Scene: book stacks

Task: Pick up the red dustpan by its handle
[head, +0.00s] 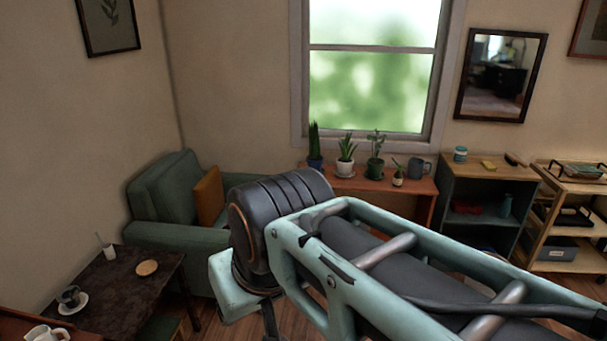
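A small red object (466,207) lies on the inner shelf of the grey cabinet (452,237) at the right. It is dark and too small to tell whether it is the red dustpan, and no handle can be made out. My arm reaches in from the lower right across the middle of the view, well in front of the furniture. A dark part below its pale green end may belong to my gripper (270,322). It is cut off by the bottom edge, and its fingers cannot be made out.
A green armchair (163,191) with an orange cushion (208,196) stands at the left. A dark table (125,300) with cups is in front of it. An orange-brown bench (415,187) with potted plants stands under the window. A wooden cart (551,240) stands right of the cabinet.

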